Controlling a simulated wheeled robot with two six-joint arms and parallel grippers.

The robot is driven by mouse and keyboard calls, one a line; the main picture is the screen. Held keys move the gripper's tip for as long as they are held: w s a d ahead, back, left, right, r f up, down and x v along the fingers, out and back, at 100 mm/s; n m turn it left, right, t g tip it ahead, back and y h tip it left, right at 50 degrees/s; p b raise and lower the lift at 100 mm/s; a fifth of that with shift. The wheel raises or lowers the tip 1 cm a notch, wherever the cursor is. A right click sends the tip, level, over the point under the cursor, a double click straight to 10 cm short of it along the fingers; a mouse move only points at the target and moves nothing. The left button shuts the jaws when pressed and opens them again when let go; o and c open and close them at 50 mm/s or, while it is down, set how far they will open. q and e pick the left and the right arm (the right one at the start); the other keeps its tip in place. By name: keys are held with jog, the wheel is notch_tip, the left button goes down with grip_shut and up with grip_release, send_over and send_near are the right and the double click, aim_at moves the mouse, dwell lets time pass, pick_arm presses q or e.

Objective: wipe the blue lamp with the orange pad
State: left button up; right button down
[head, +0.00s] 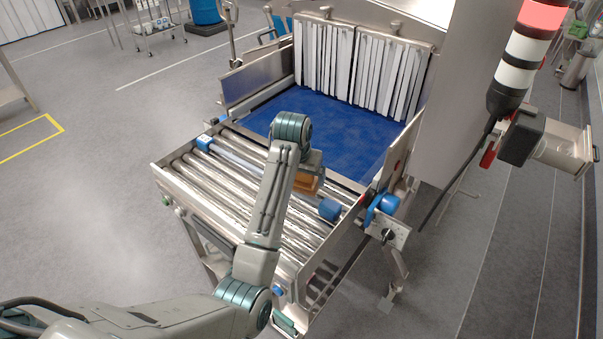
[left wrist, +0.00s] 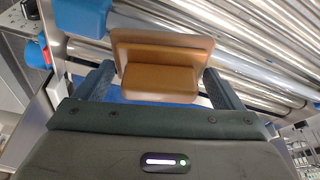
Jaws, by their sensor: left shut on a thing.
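The orange pad (head: 306,184) has a block-shaped grip on a flat plate. My left gripper (head: 309,168) is shut on the pad's grip, and the pad (left wrist: 162,72) shows between the two fingers in the left wrist view. What looks like the blue lamp is a long pale tube (head: 236,159) across the steel rollers, with blue end blocks at its left (head: 204,142) and right (head: 330,209). My arm and the pad hide its middle. The pad is over the tube near its right end; whether they touch I cannot tell. My right gripper is not in view.
Steel rollers (head: 222,190) lie in a metal frame, with a blue belt (head: 340,130) and a white strip curtain (head: 350,65) behind. A side wall with a blue fitting (head: 384,203) borders the right. A signal tower (head: 520,55) hangs at upper right.

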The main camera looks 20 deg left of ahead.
pick_arm(q)
jog(key=shift+f, duration=0.7)
dwell(0.4)
jog(key=shift+a, duration=0.15)
jog(key=shift+w+a, duration=0.55)
jog(key=shift+a, duration=1)
jog(key=shift+w+a, duration=0.5)
jog(key=shift+a, duration=1.05)
jog(key=shift+w+a, duration=0.55)
jog(key=shift+a, duration=1)
jog(key=shift+w+a, duration=0.15)
jog(key=shift+a, duration=0.4)
jog(key=shift+f, duration=0.1)
jog(key=shift+s+d, duration=0.4)
jog(key=shift+d, duration=0.85)
jog(key=shift+s+d, duration=0.45)
jog(key=shift+d, duration=0.75)
jog(key=shift+s+d, duration=0.4)
jog(key=shift+d, duration=0.85)
jog(key=shift+s+d, duration=0.3)
jog(key=shift+d, duration=0.55)
jog(key=shift+s+d, duration=0.3)
jog(key=shift+d, duration=0.55)
